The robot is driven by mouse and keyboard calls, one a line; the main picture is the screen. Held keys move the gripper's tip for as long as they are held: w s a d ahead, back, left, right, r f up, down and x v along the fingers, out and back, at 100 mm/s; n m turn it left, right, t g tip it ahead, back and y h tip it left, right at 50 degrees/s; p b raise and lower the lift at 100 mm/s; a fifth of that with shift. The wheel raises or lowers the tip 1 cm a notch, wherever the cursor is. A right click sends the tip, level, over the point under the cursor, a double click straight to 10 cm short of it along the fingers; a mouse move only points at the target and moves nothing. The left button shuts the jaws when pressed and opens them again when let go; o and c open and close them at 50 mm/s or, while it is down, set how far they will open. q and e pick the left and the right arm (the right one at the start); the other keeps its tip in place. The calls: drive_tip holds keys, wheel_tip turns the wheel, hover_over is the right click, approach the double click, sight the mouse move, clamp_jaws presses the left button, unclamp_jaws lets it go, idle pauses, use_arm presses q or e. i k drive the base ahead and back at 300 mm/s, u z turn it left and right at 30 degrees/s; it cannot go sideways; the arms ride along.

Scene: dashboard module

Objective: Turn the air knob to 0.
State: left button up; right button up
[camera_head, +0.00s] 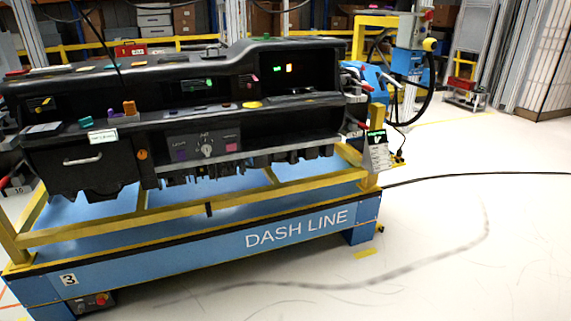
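The air knob (207,150) is a small light-coloured dial under the word AIR, on a dark panel (180,150) in the lower middle of the black dashboard module (285,125). Its pointer setting is too small to read. Neither of my grippers is in view, and nothing covers the knob.
The dashboard rests on a yellow frame (130,232) over a blue base (200,262) marked DASH LINE. A small keypad-like device (377,155) hangs at its right end. A black cable crosses the floor at right. Floor in front and right is mostly clear.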

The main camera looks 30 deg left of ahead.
sight(206, 149)
drive_tip(key=z, duration=0.65)
drive_tip(key=i, duration=0.5)
drive_tip(key=u, duration=0.8)
drive_tip(key=i, duration=1.1)
drive_tip(key=u, duration=1.1)
